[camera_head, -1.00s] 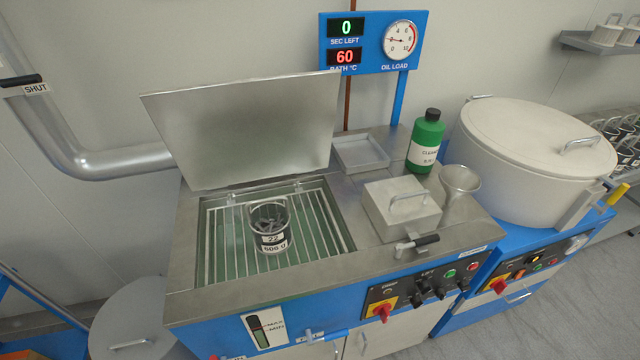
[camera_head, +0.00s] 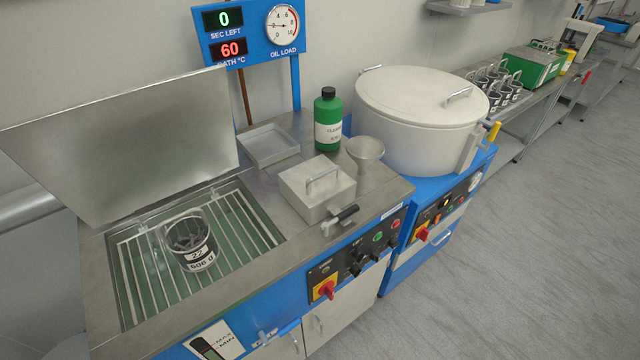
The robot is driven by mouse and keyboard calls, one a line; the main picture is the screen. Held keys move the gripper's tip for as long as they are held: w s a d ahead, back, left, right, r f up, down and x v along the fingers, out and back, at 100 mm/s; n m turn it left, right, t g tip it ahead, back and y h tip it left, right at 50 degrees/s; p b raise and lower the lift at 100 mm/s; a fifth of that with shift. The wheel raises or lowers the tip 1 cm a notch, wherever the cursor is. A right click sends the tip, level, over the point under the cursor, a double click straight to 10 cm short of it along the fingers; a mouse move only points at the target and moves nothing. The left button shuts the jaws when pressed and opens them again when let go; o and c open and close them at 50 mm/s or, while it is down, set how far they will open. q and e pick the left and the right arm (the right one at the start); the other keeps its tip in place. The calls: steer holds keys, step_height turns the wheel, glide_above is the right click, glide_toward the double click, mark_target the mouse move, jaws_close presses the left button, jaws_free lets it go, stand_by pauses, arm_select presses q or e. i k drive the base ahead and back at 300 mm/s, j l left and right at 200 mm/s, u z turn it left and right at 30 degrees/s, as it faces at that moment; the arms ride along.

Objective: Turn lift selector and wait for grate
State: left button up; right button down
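The control panel (camera_head: 352,264) is on the front of the blue bath machine, with a red rotary switch on a yellow plate (camera_head: 326,290), dark selector knobs (camera_head: 356,268) and green and red buttons. The lift lettering is too small to read surely, and so is the selector's position. The grate (camera_head: 140,262) shows in the open bath, with a labelled dark cup (camera_head: 190,246) standing on it. The lid (camera_head: 125,145) is raised. The display (camera_head: 222,18) reads 0 seconds left and 60 bath °C. Neither gripper is in view.
A lidded metal box (camera_head: 316,190), a green bottle (camera_head: 328,122), a funnel (camera_head: 366,158) and a shallow tray (camera_head: 268,146) stand on the machine top. A large round lidded vessel (camera_head: 420,115) is to the right. Grey floor (camera_head: 530,250) is clear at right.

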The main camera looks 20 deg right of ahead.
mark_target(359, 255)
steer(key=z, duration=0.85)
